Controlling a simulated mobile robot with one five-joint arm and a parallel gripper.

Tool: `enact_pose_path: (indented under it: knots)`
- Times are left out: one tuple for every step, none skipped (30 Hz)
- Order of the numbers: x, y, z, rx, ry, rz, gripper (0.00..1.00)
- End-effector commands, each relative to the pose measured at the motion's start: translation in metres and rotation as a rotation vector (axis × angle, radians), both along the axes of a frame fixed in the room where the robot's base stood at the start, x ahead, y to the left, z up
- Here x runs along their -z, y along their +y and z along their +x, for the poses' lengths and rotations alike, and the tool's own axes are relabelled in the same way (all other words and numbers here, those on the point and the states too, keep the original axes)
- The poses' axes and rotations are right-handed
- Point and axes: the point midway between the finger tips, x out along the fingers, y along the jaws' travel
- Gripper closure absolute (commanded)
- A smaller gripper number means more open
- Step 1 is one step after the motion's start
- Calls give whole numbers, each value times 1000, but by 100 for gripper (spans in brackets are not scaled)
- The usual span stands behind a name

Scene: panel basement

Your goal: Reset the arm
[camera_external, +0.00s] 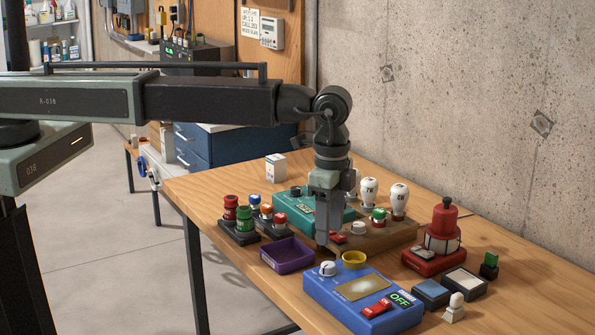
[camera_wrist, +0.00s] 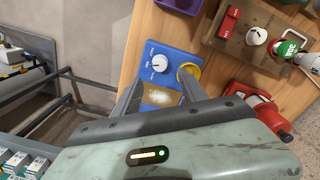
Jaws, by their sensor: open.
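My arm reaches in from the left in the external view and bends down over the wooden table (camera_external: 545,290). My gripper (camera_external: 322,240) points down above the table, just behind the blue panel box (camera_external: 330,295). In the wrist view my gripper (camera_wrist: 165,90) has its two fingers spread apart with nothing between them. The blue panel box (camera_wrist: 178,62) lies beyond and between the fingers there, with a white knob (camera_wrist: 159,63) on it. A yellow ring (camera_wrist: 190,72) is close to the right finger; I cannot tell whether they touch.
A purple tray (camera_external: 287,255), red and green buttons (camera_external: 244,219), a teal box (camera_external: 285,203), a brown box with bulbs (camera_external: 398,233) and a red box with a plunger (camera_external: 434,261) crowd the table. A concrete wall (camera_external: 455,110) stands behind.

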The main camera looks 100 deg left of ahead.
Motion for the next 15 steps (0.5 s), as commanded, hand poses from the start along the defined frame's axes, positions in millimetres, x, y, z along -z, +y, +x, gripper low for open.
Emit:
enact_pose_path:
  knots:
    - [1,0,0,0,0,0,50]
    - [1,0,0,0,0,0,50]
    - [2,0,0,0,0,0,50]
    - [2,0,0,0,0,0,50]
    - [3,0,0,0,0,0,50]
    - [7,0,0,0,0,0,50]
    - [12,0,0,1,0,0,50]
    - [18,-1,-2,1,0,0,50]
    - [26,-1,-15,1,0,0,50]
    - [30,-1,-26,2,0,0,50]
    - [33,-2,-37,2,0,0,50]
    - [38,-2,-54,-1,0,0,50]
    - [42,-2,-68,-5,0,0,50]
    - [46,-3,-82,-12,0,0,50]
    - [50,-3,-102,-23,0,0,50]
